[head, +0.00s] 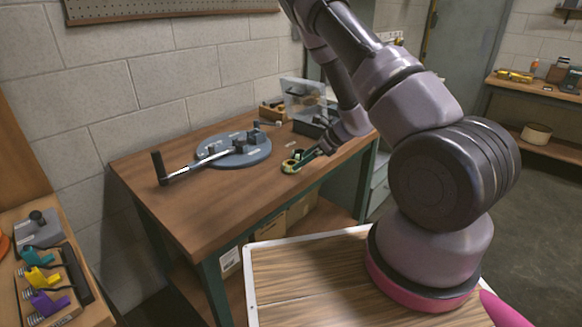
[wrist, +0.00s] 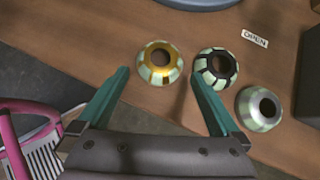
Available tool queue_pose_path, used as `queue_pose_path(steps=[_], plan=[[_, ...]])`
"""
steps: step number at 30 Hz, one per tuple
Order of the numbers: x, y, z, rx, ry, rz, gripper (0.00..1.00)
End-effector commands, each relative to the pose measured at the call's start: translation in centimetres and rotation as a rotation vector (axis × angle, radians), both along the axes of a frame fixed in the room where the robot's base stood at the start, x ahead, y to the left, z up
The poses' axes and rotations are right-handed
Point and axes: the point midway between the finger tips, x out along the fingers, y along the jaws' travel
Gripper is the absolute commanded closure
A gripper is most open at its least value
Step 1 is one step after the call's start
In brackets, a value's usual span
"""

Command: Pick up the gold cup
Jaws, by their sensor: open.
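The gold cup (wrist: 158,64) is a ring-like lamp cup with a gold rim and pale green and gold panels, sitting on the wooden table. It also shows in the head view (head: 290,167) near the table's front edge. My gripper (wrist: 159,76) is open, with its teal fingers apart. In the wrist view the gold cup appears between and just beyond the fingertips, and I see no contact. In the head view my gripper (head: 306,160) is low over the table beside the cups.
A black-rimmed cup (wrist: 215,67) stands close right of the gold one, near the right finger. A silver-rimmed cup (wrist: 259,108) is farther right. A round grey-blue plate with a crank (head: 236,150) lies left; a clear-fronted bin (head: 304,95) stands behind.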

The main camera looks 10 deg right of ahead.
Motion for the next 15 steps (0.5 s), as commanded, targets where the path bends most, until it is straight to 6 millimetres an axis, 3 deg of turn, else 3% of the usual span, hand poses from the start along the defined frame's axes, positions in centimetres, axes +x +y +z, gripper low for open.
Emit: queue_pose_path(steps=[6,15], plan=[[1.3,2.2,-2.2,-0.003,0.002,0.004,0.0],[1.6,2.6,-2.6,0.0,-0.001,0.001,0.0]])
